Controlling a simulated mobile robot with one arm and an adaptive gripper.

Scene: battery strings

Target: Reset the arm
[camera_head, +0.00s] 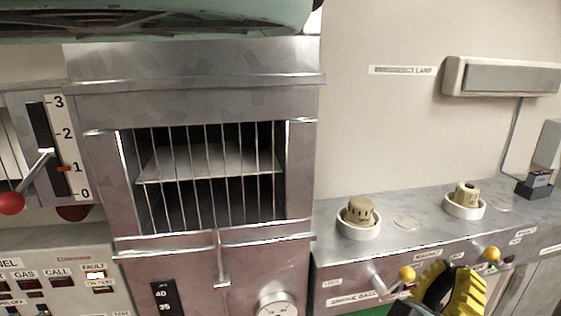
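I cannot make out my gripper or my arm for certain in this view. A yellow ribbed shape with a black curved part (468,290) stands at the bottom right, in front of the right bench. It is cut off by the lower edge, and I cannot tell what it is.
A metal cabinet (219,84) with a barred opening fills the middle. A red-knobbed lever (12,203) stands at left. The right bench (420,205) carries two round sockets (359,220) with beige caps and yellow-knobbed levers (407,273). A teal body (160,22) overhangs the top.

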